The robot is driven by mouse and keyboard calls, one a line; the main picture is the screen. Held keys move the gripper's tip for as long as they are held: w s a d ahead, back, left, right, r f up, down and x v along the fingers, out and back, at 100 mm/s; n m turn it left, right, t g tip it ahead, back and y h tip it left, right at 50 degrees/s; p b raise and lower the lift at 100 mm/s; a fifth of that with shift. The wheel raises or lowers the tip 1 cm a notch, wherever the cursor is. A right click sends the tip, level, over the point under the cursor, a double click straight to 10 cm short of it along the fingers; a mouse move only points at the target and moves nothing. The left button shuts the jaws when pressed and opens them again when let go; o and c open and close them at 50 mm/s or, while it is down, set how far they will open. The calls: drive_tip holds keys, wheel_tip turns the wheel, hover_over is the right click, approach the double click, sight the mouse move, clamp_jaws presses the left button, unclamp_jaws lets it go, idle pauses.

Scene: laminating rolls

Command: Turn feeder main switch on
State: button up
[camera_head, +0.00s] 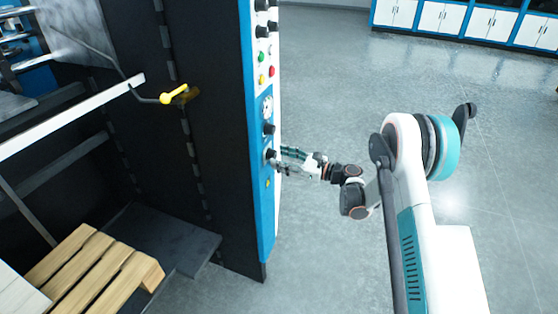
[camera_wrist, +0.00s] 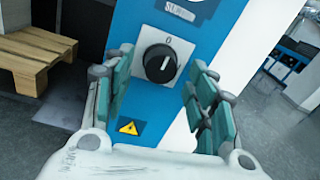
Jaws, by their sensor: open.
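The feeder control panel (camera_head: 258,210) is a tall blue and white strip on the edge of a dark machine cabinet. A black rotary switch (camera_wrist: 160,63) on a white plate marked 0 sits on the blue face in the wrist view. It also shows low on the panel in the head view (camera_head: 270,154). Its knob is turned at a slant. My gripper (camera_wrist: 165,72) is open, with one teal-padded finger on each side of the switch in the picture. I cannot tell whether the fingers touch it. In the head view my gripper (camera_head: 284,160) is beside the panel's right edge.
Other knobs and a green button (camera_head: 261,57) and red button (camera_head: 271,71) are higher on the panel. A yellow warning label (camera_wrist: 129,127) is below the switch. A yellow-handled lever (camera_head: 174,94) and a wooden pallet (camera_head: 95,270) are at left. The floor at right is open.

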drive_tip(key=shift+x, duration=0.8)
drive_tip(key=shift+c, duration=0.6)
drive_tip(key=c, duration=1)
drive_tip(key=shift+o, duration=0.2)
